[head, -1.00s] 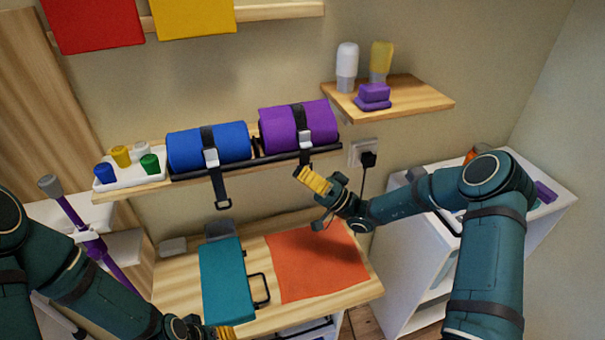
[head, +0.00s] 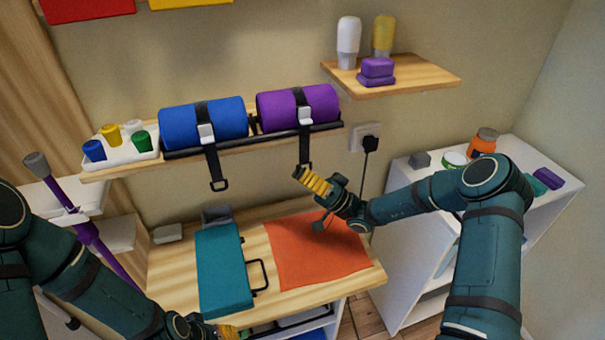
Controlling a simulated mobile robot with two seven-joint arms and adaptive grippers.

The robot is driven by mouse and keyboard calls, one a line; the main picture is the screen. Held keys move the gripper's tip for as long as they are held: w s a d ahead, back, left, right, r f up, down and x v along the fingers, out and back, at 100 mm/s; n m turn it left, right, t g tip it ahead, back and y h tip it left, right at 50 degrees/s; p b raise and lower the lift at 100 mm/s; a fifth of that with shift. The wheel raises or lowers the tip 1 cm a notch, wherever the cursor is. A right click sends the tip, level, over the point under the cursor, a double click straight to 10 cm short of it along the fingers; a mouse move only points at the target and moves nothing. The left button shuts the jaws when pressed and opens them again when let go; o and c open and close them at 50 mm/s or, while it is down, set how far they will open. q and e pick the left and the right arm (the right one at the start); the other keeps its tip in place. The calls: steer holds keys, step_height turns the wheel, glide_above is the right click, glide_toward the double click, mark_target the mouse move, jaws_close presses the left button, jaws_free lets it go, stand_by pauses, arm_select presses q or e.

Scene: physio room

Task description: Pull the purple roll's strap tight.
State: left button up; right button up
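The purple roll (head: 322,98) lies on the wall shelf, right of the blue roll (head: 222,120). A black strap (head: 304,148) with a pale buckle (head: 305,115) runs over it, and its free end hangs below the shelf edge. My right gripper (head: 302,174), with yellow fingers, is just below that hanging end. The end and fingertips overlap in the picture; I cannot tell whether they touch or whether the fingers are closed. My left gripper (head: 226,332) is at the bottom edge, partly cut off, far from the purple roll; its finger opening is unclear.
The blue roll's strap (head: 215,165) also hangs down. A cup tray (head: 122,158) stands left of the rolls. Below are a teal case (head: 223,270) and an orange mat (head: 340,258) on a wooden table (head: 175,275). A socket with a plug (head: 369,143) is right of the strap.

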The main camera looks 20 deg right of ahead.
steer(key=v, duration=1.2)
steer(key=shift+w, duration=0.1)
stand_by(0.9)
